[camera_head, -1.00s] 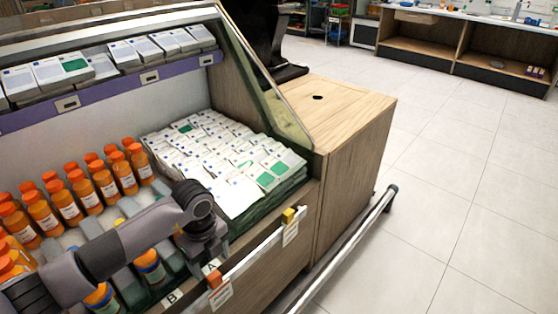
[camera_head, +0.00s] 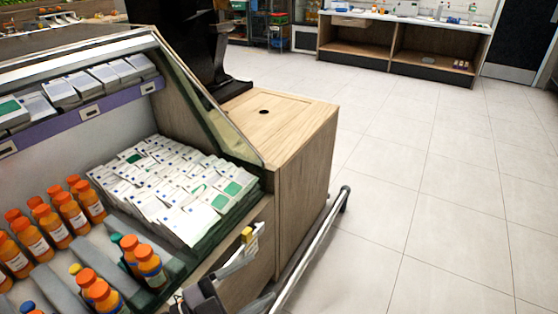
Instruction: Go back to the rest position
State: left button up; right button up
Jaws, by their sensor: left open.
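My left gripper (camera_head: 202,297) shows only in part at the bottom edge of the head view, in front of the display case's front rail. It is open, and I see nothing held in it. Most of its arm is out of view. Orange bottles with orange caps (camera_head: 74,212) stand in rows in the case at the left. My right gripper is not in view.
White packets (camera_head: 165,185) fill the case's right section. A yellow clip (camera_head: 247,236) sits on the front rail. A wooden counter (camera_head: 285,120) adjoins the case, with a metal bumper rail (camera_head: 315,240) along its base. The tiled floor (camera_head: 430,190) at right is clear.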

pick_arm(q)
jog(key=a+f+n+t+y+p, duration=0.2)
jog(key=a+f+n+t+y, duration=0.3)
jog(key=a+n+y, duration=0.55)
jog(key=s+a+f+n+g+y+p, duration=0.1)
jog(key=s+a+f+n+g+y, duration=0.2)
jog(key=s+f, duration=0.5)
jog(key=shift+s+a+f+n+g+y, duration=0.2)
jog(key=shift+s+a+n+g+y, duration=0.15)
jog(key=shift+s+a+n+g, duration=0.7)
jog(key=shift+s+d+t, duration=0.1)
jog(key=shift+d+t, duration=0.15)
